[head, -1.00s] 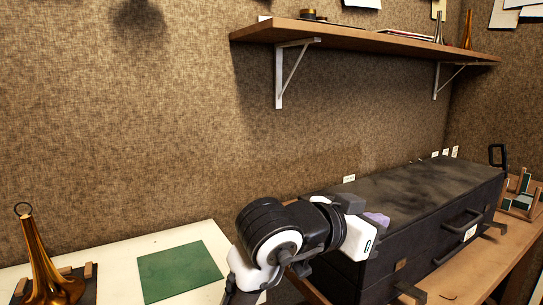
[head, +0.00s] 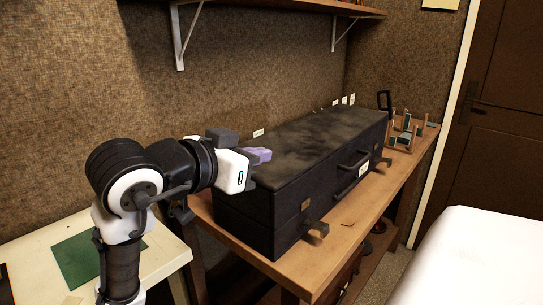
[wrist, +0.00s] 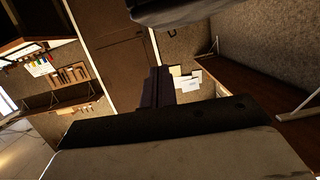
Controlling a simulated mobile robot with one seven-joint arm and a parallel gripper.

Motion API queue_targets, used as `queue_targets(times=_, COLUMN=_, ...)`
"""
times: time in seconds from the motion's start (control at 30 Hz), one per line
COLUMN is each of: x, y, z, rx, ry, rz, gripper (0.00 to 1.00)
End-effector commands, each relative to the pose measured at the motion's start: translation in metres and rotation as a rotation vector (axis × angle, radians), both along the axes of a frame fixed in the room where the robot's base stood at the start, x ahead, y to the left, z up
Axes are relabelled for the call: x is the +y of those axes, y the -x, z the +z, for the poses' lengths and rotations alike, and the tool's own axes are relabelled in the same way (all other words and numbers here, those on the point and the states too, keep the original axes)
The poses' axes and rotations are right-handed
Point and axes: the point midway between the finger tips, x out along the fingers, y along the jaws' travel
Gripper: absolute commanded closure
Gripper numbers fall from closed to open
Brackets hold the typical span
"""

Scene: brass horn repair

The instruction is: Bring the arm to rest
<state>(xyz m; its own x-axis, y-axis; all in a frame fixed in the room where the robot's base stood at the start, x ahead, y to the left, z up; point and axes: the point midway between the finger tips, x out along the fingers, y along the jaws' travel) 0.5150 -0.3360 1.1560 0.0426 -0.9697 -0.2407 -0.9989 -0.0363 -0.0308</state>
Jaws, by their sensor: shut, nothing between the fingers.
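My arm reaches in from the lower left of the head view, bent at a dark, rounded joint. My gripper (head: 259,155), with purple fingers, is at the left end of a long black case (head: 325,140), level with its lid. I cannot tell whether it touches the case. In the wrist view the fingers (wrist: 158,88) are together with nothing held between them. The case lies closed on a wooden bench (head: 345,222), its handle and latches facing the front.
A pale table with a green mat (head: 78,262) is at left. A wooden rack (head: 408,130) stands at the bench's far end. A shelf (head: 285,8) is on the wall above. A white surface (head: 475,258) is at lower right, before a brown door (head: 495,120).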

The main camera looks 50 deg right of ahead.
Motion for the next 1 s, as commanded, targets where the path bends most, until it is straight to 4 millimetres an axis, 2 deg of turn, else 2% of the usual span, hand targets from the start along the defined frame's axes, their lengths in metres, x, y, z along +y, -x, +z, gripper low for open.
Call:
queue_targets(times=0.1, x=0.022, y=0.000, z=0.005, rx=-0.001, ry=0.002, rz=0.003, gripper=1.00)
queue_targets(times=0.23, x=0.036, y=0.001, z=0.009, rx=0.000, ry=0.000, rz=0.001, gripper=1.00)
queue_targets(times=0.57, x=0.043, y=0.001, z=0.011, rx=0.001, ry=0.001, rz=0.001, gripper=1.00)
queue_targets(times=0.67, x=0.048, y=-0.007, z=0.017, rx=0.002, ry=0.044, rz=0.028, gripper=1.00)
queue_targets(times=0.73, x=0.061, y=-0.023, z=0.029, rx=0.001, ry=0.128, rz=0.086, gripper=1.00)
queue_targets(times=0.77, x=0.069, y=-0.033, z=0.036, rx=-0.003, ry=0.178, rz=0.121, gripper=1.00)
queue_targets(times=0.87, x=0.114, y=-0.071, z=0.065, rx=-0.040, ry=0.384, rz=0.274, gripper=1.00)
queue_targets(times=0.97, x=0.177, y=-0.105, z=0.093, rx=-0.116, ry=0.598, rz=0.455, gripper=1.00)
queue_targets(times=1.0, x=0.206, y=-0.114, z=0.102, rx=-0.155, ry=0.674, rz=0.528, gripper=1.00)
